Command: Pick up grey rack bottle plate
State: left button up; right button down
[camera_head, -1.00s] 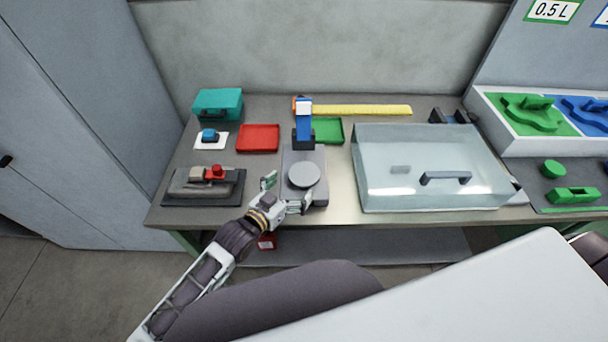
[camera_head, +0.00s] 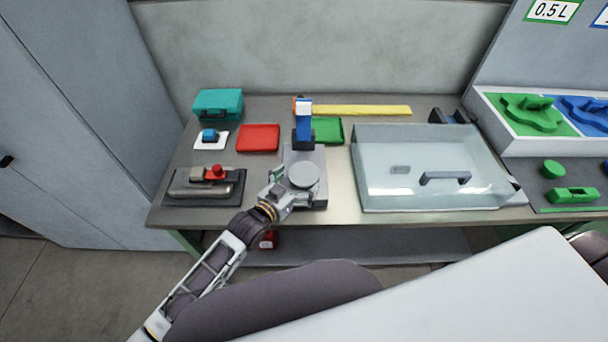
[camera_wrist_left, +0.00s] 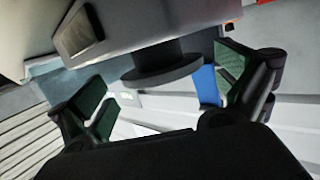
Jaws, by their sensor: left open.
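The grey round plate (camera_head: 304,175) sits on the grey base of the labeller (camera_head: 318,155) at the middle front of the bench. My left gripper (camera_head: 288,187) is at the plate's left front side, with its fingers apart. In the left wrist view the grey plate (camera_wrist_left: 165,82) lies between the two green-padded fingers of my left gripper (camera_wrist_left: 168,88). Gaps show between the plate and both pads there. Part of the base is hidden behind my gripper. My right gripper is not in view.
A blue and white column (camera_head: 304,117) rises behind the plate. A clear cover with a handle (camera_head: 430,150) stands to the right. A dark tray with a red-knobbed tool (camera_head: 205,185) lies left. Red (camera_head: 258,138) and green (camera_head: 328,130) trays are behind.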

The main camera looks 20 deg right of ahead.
aim_at(303, 174)
pick_arm(q)
jog(key=shift+x, duration=1.95)
jog(key=shift+w, duration=0.1)
jog(key=shift+a, duration=0.1)
jog(key=shift+r, duration=0.1)
jog(key=c, duration=1)
jog(key=shift+o, duration=0.2)
jog(key=shift+r, duration=0.15)
notch_tip(303, 174, up, 10)
jog(key=shift+f, duration=0.15)
